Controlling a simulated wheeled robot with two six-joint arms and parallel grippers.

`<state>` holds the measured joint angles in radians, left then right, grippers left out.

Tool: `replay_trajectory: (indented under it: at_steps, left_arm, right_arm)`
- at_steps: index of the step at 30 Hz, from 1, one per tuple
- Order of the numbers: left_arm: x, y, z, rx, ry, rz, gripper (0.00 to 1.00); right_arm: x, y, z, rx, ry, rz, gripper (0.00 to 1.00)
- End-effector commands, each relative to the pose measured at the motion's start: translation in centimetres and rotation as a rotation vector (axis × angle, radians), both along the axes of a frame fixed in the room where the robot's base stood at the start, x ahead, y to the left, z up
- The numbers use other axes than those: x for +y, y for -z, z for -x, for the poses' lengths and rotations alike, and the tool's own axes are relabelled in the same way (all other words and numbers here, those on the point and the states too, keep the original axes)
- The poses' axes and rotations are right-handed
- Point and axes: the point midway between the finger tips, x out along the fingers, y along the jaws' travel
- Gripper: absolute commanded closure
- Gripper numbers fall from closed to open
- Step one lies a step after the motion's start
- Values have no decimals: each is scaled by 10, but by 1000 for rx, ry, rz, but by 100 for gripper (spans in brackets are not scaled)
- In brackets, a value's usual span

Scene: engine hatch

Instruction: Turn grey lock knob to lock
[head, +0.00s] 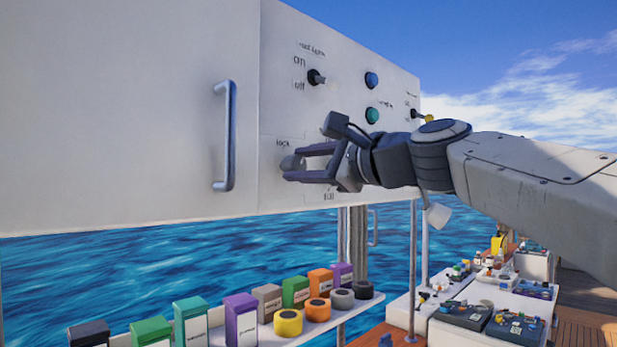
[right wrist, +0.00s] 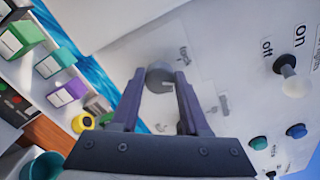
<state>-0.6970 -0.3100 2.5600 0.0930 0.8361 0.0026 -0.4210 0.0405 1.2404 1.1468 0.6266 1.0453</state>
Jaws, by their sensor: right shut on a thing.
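The grey lock knob (head: 291,163) sits on the white panel under a "lock" label in the head view. In the right wrist view the round knob (right wrist: 159,76) lies between the fingertips. My right gripper (head: 289,164) reaches in from the right, its two dark fingers around the knob. The right gripper also shows in the right wrist view (right wrist: 157,78), shut on the knob. The fingers and wrist cover part of the panel labels near the knob. My left gripper is not in view.
A silver door handle (head: 230,137) stands left of the knob. An on/off toggle switch (head: 316,77), a blue button (head: 371,80) and a green button (head: 372,116) sit above. A shelf (head: 318,322) with boxes and tape rolls lies below, before open water.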

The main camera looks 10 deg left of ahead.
Motion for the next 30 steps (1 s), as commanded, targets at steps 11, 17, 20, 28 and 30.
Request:
replay_trajectory:
  at_steps: [11,17,20,28,30]
  left_arm:
    - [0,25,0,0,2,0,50]
    - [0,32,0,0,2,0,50]
    - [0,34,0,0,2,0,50]
    - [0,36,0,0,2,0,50]
    - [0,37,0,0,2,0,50]
  right_arm:
    - [0,4,0,-272,0,181,100]
    - [0,3,0,-374,0,249,100]
    - [0,4,0,-408,0,272,100]
    - [0,3,0,-456,-2,304,100]
    - [0,3,1,-460,-2,308,100]
